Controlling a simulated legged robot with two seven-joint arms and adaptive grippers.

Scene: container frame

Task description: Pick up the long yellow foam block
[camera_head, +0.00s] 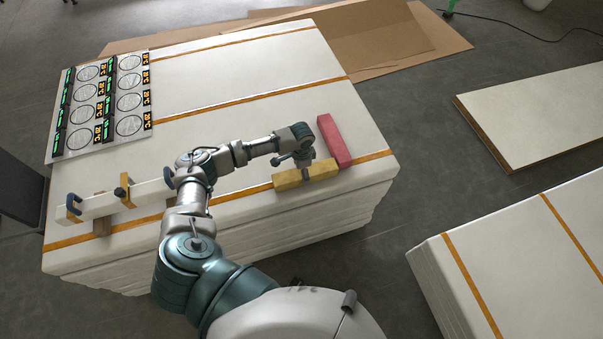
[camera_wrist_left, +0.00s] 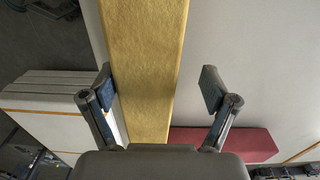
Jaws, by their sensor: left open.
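The long yellow foam block (camera_head: 287,181) lies near the front right corner of the white slab stack (camera_head: 215,205). My left gripper (camera_head: 305,169) is over the middle of the block and hides part of it. In the left wrist view the yellow block (camera_wrist_left: 146,65) runs lengthwise between the two fingers of my left gripper (camera_wrist_left: 158,87), which are apart. The left finger is close at the block's left edge; I cannot tell if it touches. A clear gap shows between the block and the right finger. My right gripper is not in view.
A red block (camera_head: 334,141) lies close to the yellow block's right end; it also shows in the left wrist view (camera_wrist_left: 225,143). A clamped white beam (camera_head: 105,204) is at the left. A panel with round dials (camera_head: 101,103) lies at the back left. The slab's middle is clear.

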